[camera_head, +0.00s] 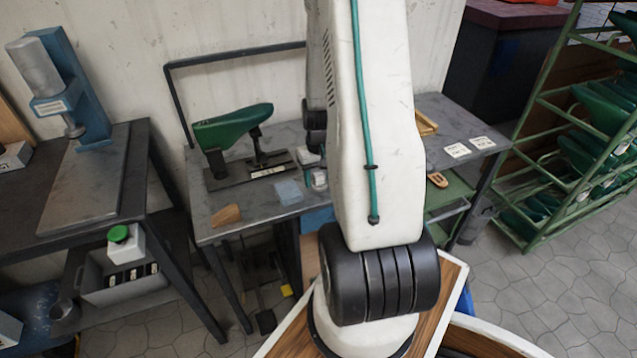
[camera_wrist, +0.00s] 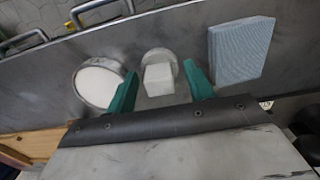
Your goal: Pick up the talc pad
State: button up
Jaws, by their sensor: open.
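In the wrist view, a white block (camera_wrist: 158,80) sits on or against a small pale round disc (camera_wrist: 157,55); together they look like the talc pad with its grip. My gripper (camera_wrist: 160,70) has its two green fingers apart, one on each side of the block, with a gap to each. Whether the fingers are down around the block or still above it is hard to tell.
A round dish (camera_wrist: 97,85) with white contents lies left of the block, and a light-blue pad (camera_wrist: 240,48) lies right of it. On the grey bench (camera_head: 222,194) stand a green shoe form (camera_head: 232,125) and a wooden wedge (camera_head: 226,214). A green rack (camera_head: 545,130) stands right.

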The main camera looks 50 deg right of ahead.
jog(key=shift+c, duration=0.3)
jog(key=c, duration=1)
jog(key=shift+r, duration=0.2)
